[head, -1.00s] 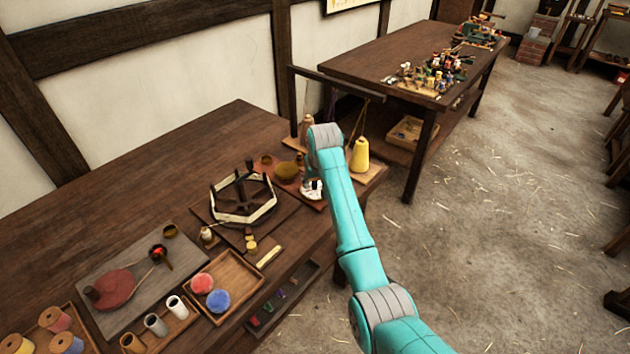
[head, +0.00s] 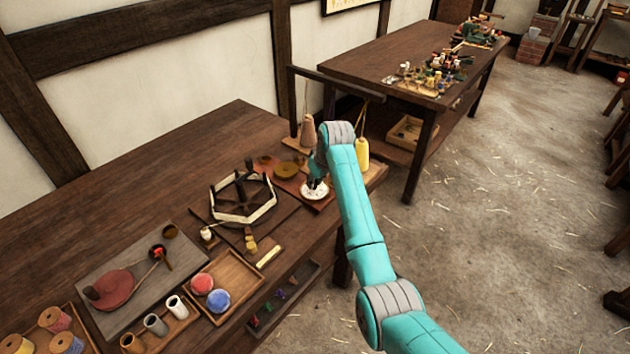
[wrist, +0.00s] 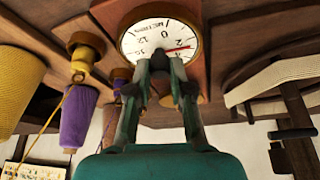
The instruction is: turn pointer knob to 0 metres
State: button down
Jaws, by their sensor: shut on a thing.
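A round white dial (wrist: 150,27) marked METRES with numbers, in a brown rim, is at the top of the wrist view. A thin red pointer line shows on its right-hand side, near a figure that looks like 2. My gripper (wrist: 160,58) is shut on the pointer knob at the dial's middle; its fingers hide most of the knob. In the head view the dial (head: 314,194) lies on a reddish board at the bench's right end, with my gripper (head: 316,183) over it.
A hexagonal reel (head: 243,198) stands left of the dial. A yellow cone (head: 362,152) and a pinkish-brown cone (head: 308,130) stand close behind. A wooden tray (head: 236,268) with red and blue balls is at the front left. A second table (head: 370,65) stands behind.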

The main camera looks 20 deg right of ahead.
jog(key=n+y, duration=0.1)
jog(key=n, duration=0.2)
jog(key=n+g+y, duration=0.1)
jog(key=n, duration=0.2)
jog(key=shift+w+d+g, duration=0.1)
jog(key=shift+g, duration=0.2)
jog(key=n+g, duration=0.1)
jog(key=n, duration=0.2)
jog(key=n+g+y, duration=0.1)
jog(key=n, duration=0.2)
jog(key=shift+w, duration=0.1)
dwell(0.3)
jog(key=c, duration=1)
grip_release()
jog(key=shift+c, duration=0.2)
jog(key=v, duration=1.2)
